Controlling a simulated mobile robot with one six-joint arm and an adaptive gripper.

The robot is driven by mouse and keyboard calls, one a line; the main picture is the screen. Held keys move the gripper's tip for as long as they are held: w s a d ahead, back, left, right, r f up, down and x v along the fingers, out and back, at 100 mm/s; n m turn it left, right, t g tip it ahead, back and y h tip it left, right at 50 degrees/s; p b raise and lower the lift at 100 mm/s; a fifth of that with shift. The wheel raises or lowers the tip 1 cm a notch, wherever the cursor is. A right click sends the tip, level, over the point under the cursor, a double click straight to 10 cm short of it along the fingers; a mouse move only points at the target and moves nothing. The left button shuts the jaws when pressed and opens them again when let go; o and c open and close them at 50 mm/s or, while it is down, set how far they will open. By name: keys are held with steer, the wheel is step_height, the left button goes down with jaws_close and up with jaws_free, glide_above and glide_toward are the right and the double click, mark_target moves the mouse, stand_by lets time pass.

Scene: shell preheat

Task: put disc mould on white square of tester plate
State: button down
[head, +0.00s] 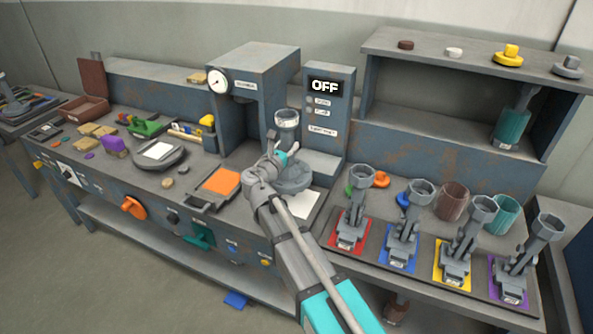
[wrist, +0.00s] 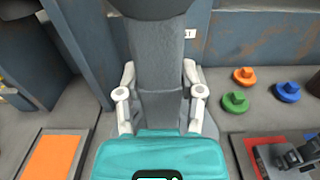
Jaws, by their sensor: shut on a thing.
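My gripper (head: 283,156) is shut on a tall grey piece (head: 287,119) with a cup-like top, which I take to be the disc mould. In the wrist view the fingers (wrist: 160,98) close on both sides of its grey body (wrist: 158,60). A round grey base (head: 293,180) shows behind and below my gripper; whether it belongs to the held piece I cannot tell. A white square (head: 303,206) lies right of my wrist, before the unit reading OFF (head: 325,87), partly hidden by my arm.
A gauge press (head: 253,70) stands behind left. An orange square (head: 221,181) lies left of my arm. Several grey cup-topped tools stand right on red (head: 336,243), blue, yellow and purple pads. Green and orange (wrist: 243,75) knobs lie near the red pad.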

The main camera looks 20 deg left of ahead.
mark_target(297, 167)
steer(key=shift+w+d+f+b, duration=0.15)
steer(key=shift+d+f+b, duration=0.3)
steer(key=shift+d+f, duration=0.15)
steer(key=shift+w+d+f+b, duration=0.15)
steer(key=shift+d+f+b, duration=0.3)
steer(key=shift+f, duration=0.25)
steer(key=shift+w+d+f+b, duration=0.1)
steer(key=shift+d+f+b, duration=0.3)
steer(key=shift+f+b, duration=1.6)
steer(key=shift+b, duration=0.05)
steer(key=shift+c, duration=1.2)
jaws_free()
